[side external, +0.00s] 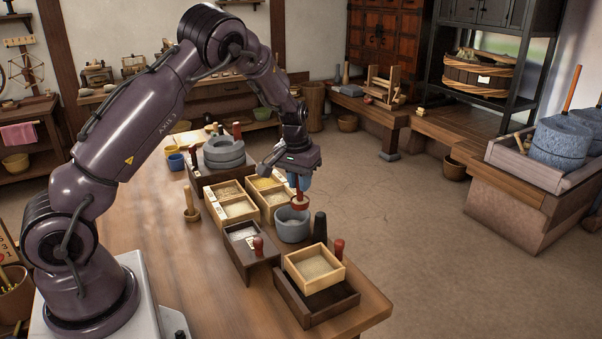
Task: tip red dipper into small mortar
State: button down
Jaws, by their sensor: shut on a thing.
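The red dipper (299,202) hangs below my gripper (301,181) near the middle of the side view. My gripper is shut on the dipper, though the fingers are small and partly hidden here. The small mortar (292,228) is a grey-blue round bowl on the table, directly below the dipper in this view. The dipper overlaps the mortar's far rim in the picture; I cannot tell the exact gap between them. The dipper looks roughly upright, and its contents cannot be seen.
Grain boxes (240,209) stand close left of the mortar. A dark box (244,262) and a light box of grain (315,283) stand in front. A dark pestle-like post (320,228) and a red-topped one (338,252) rise at its right. A stone quern (222,152) stands behind.

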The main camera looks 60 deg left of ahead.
aim_at(298, 197)
jog(key=shift+s+a+f+t+h, duration=0.3)
jog(key=shift+t+h, duration=0.15)
jog(key=shift+t, duration=0.1)
jog(key=shift+s+a+f+t+h, duration=0.2)
jog(key=shift+s+t+h, duration=0.05)
jog(key=shift+t+h, duration=0.25)
jog(key=shift+s+a+f+n+t+h, duration=0.1)
jog(key=shift+s+a+f+t+h, duration=0.4)
jog(key=shift+t+h, duration=0.45)
jog(key=shift+s+a+f+n+t+h, duration=0.1)
jog(key=shift+s+a+f+t+h, duration=0.25)
jog(key=shift+f+t+h, duration=0.6)
jog(key=shift+s+a+f+n+t+h, duration=0.1)
jog(key=shift+s+a+f+t+h, duration=0.35)
jog(key=shift+t, duration=0.8)
jog(key=shift+d+r, duration=0.15)
jog(key=shift+r, duration=0.05)
jog(key=shift+r, duration=0.1)
